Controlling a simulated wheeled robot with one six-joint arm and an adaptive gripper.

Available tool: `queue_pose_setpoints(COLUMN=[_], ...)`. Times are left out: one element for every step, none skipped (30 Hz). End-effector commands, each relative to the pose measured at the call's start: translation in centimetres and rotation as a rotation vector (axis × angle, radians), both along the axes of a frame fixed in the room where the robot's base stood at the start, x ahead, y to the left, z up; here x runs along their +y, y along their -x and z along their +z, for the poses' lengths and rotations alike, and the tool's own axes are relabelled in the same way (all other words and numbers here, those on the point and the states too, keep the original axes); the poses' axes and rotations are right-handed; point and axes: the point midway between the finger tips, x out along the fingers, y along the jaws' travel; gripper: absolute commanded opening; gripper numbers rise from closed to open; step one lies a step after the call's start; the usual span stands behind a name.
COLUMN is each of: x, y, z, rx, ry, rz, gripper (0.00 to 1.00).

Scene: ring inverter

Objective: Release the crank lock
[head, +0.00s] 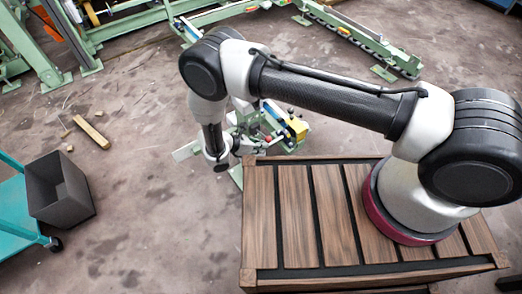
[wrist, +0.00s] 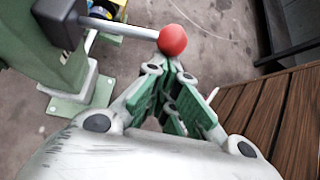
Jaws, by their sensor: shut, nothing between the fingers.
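In the wrist view a red ball knob (wrist: 172,39) sits on the end of a grey rod (wrist: 120,31). The rod runs left to a dark block (wrist: 62,20) on a green machine post (wrist: 30,50). The frames do not show for certain whether this is the crank lock's handle. My gripper (wrist: 172,72), with green finger pads, is shut and empty. Its tips are right below the knob in the picture; I cannot tell whether they touch it. In the head view the green machine (head: 265,130) stands beyond my platform, partly hidden by my arm.
A yellow part (head: 297,128) is on the machine. My wooden slatted platform (head: 290,215) lies close on the right in the wrist view. A dark open bin (head: 60,190) and wooden pieces (head: 92,132) are on the floor at left. Green rails (head: 350,35) run along the back.

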Motion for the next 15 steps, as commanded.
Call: queue_pose_setpoints(x=[0.1,0.1,0.1,0.1,0.1,0.1,0.2,0.2,0.3,0.3,0.3,0.4,0.4,0.5,0.5], y=[-0.1,-0.1,-0.2,-0.2,-0.3,-0.3,-0.4,-0.4,-0.5,-0.6,-0.6,-0.7,-0.7,-0.8,-0.8], z=[0.4,0.7,1.0,1.2,1.5,1.7,2.0,2.1,2.3,2.5,2.6,2.8,2.9,3.0,3.2], rx=[0.030,0.028,0.027,0.027,0.027,0.026,0.026,0.026,0.026,0.026,0.026,0.025,0.025,0.025,0.025], ry=[0.019,0.020,0.019,0.019,0.020,0.019,0.019,0.019,0.019,0.019,0.019,0.019,0.019,0.019,0.019], rz=[-0.002,0.000,0.000,0.000,0.001,0.001,0.001,0.001,0.001,0.001,0.001,0.002,0.002,0.002,0.002], gripper=[0.00,0.00,0.00,0.00,0.00,0.00,0.00,0.00,0.00,0.00,0.00,0.00,0.00,0.00,0.00])
